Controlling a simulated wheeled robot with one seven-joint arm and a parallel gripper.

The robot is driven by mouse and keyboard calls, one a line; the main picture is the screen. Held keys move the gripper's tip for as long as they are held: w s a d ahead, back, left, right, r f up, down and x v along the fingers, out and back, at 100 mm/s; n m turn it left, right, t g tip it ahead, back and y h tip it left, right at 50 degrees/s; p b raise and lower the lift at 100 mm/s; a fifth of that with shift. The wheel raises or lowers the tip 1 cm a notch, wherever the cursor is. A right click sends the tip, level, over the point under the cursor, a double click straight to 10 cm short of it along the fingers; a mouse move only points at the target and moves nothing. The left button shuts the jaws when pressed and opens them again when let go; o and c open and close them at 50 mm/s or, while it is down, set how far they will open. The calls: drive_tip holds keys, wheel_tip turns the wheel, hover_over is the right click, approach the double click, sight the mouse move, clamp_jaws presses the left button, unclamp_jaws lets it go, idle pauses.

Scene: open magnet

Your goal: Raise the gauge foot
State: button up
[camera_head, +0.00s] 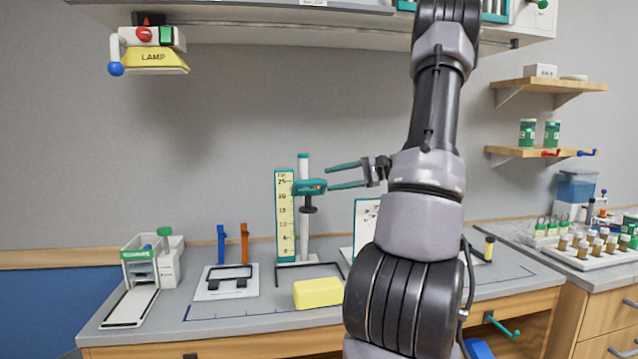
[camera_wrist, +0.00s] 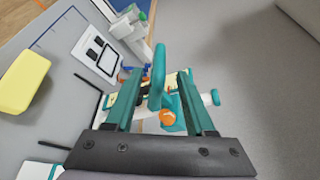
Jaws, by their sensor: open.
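The height gauge stands on the bench with a pale scale board (camera_head: 285,217) and a white post (camera_head: 303,235). A teal carriage (camera_head: 310,187) sits high on the post, near the upper scale marks, with the dark gauge foot (camera_head: 308,206) just below it. My gripper (camera_head: 329,177) is open at the right of the carriage, its lower finger overlapping the carriage's right end in this view. In the wrist view, a teal bar (camera_wrist: 158,75) of the gauge shows between my open fingers (camera_wrist: 158,90), with no clear contact. An orange knob (camera_wrist: 167,118) shows beyond; the foot is not clear there.
A yellow block (camera_head: 318,292) lies in front of the gauge. A white plate with a black frame (camera_head: 226,282) and a white-green dispenser (camera_head: 150,262) stand left. A white board (camera_head: 366,220) is partly behind my arm. A lamp unit (camera_head: 153,58) hangs upper left.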

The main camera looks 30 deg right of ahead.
drive_tip(key=shift+v, duration=1.6)
drive_tip(key=shift+a, duration=0.1)
drive_tip(key=s+a+r+n+g+h, duration=0.1)
drive_tip(key=s+a+n+g+h, duration=0.2)
drive_tip(key=a, duration=0.6)
drive_tip(key=s+a+r+n+g+h, duration=0.2)
drive_tip(key=s+a+g, duration=0.15)
drive_tip(key=a, duration=0.45)
drive_tip(key=s+a+r+n+t+h, duration=0.2)
drive_tip(key=s+a+h, duration=0.1)
drive_tip(key=s, duration=0.4)
drive_tip(key=s+a+r+n+t+h, duration=0.2)
drive_tip(key=s+a, duration=0.1)
drive_tip(key=s, duration=0.4)
drive_tip(key=shift+s+a+r+t+h, duration=0.2)
drive_tip(key=shift+s+a+t+h, duration=0.1)
drive_tip(key=shift+t+h, duration=0.1)
